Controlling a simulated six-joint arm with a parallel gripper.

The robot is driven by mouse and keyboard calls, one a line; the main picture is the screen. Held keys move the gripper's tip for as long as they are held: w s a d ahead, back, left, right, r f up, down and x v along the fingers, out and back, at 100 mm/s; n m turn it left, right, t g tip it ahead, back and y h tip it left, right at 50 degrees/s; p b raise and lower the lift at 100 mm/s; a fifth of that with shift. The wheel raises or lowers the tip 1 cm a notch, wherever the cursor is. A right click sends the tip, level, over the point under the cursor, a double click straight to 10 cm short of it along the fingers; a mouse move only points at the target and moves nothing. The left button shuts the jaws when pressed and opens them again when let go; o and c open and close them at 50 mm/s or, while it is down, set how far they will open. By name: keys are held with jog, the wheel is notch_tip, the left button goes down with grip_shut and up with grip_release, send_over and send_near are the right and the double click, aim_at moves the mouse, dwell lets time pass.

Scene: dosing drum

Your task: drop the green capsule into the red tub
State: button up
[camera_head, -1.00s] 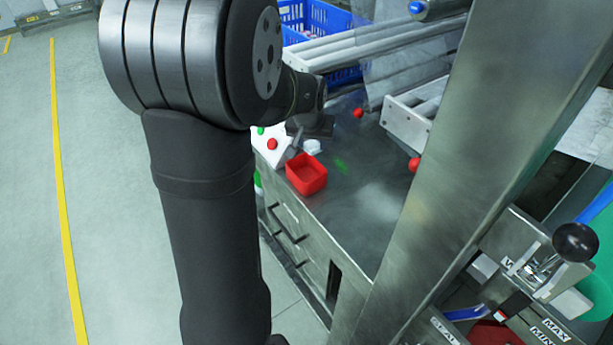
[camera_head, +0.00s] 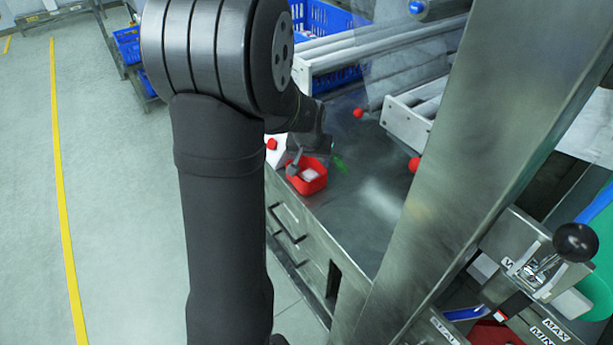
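The red tub (camera_head: 318,184) is a small open box on the metal worktop, below the middle of the view. My gripper (camera_head: 301,168) is over the tub, with one grey finger showing across its back left rim. A small pale block (camera_head: 310,174) shows within the tub's outline, close to the finger. I cannot tell whether it is a gripper part, is held, or lies in the tub.
A white box with a red button (camera_head: 272,144) stands to the left, partly hidden by my arm. Rollers (camera_head: 420,100) and a blue crate (camera_head: 325,25) are behind. A steel post (camera_head: 470,150) rises at the right.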

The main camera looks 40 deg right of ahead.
jog(key=shift+r, duration=0.15)
jog(key=v, duration=1.7)
jog(key=x, duration=1.7)
jog(key=shift+r, duration=0.5)
